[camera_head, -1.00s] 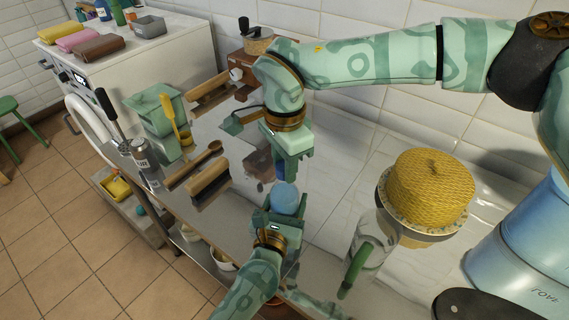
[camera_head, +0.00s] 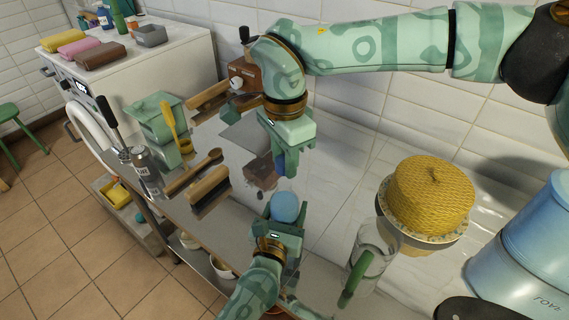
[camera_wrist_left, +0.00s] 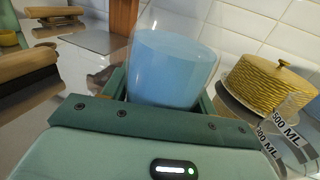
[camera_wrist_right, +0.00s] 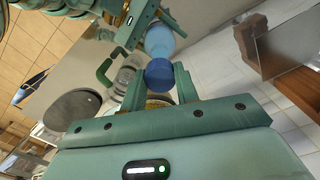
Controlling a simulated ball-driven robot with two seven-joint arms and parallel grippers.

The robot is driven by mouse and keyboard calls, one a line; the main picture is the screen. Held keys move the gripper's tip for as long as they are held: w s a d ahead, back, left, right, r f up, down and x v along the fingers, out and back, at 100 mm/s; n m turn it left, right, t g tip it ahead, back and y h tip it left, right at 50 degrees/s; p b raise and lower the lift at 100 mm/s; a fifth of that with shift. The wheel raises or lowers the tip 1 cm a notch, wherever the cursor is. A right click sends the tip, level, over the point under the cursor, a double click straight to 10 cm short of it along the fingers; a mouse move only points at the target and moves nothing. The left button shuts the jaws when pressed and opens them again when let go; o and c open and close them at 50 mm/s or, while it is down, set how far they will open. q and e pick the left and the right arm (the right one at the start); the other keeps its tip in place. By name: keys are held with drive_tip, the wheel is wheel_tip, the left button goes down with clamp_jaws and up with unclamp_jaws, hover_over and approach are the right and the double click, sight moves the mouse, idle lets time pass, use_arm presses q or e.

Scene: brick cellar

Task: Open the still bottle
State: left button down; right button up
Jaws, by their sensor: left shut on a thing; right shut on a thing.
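The still bottle (camera_head: 285,206) is clear with blue liquid, and stands in my left gripper (camera_head: 281,222), which is shut around it. It also shows large in the left wrist view (camera_wrist_left: 172,70), where its top runs to the frame edge. My right gripper (camera_head: 281,165) is shut on a dark blue cap (camera_head: 279,164) above the bottle, with a gap between them in the head view. In the right wrist view the cap (camera_wrist_right: 158,73) sits between the fingertips, with the bottle (camera_wrist_right: 159,40) beyond it. The bottle's mouth is not clear.
A clear jug with a green handle (camera_head: 357,276) and a yellow woven dome on a plate (camera_head: 430,195) stand to the right. Brushes (camera_head: 207,188), a wooden spoon (camera_head: 195,172), a can (camera_head: 141,158) and a green container (camera_head: 157,125) are at the left. The counter between is mostly clear.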

use_arm(q)
drive_tip(key=shift+c, duration=1.9)
unclamp_jaws()
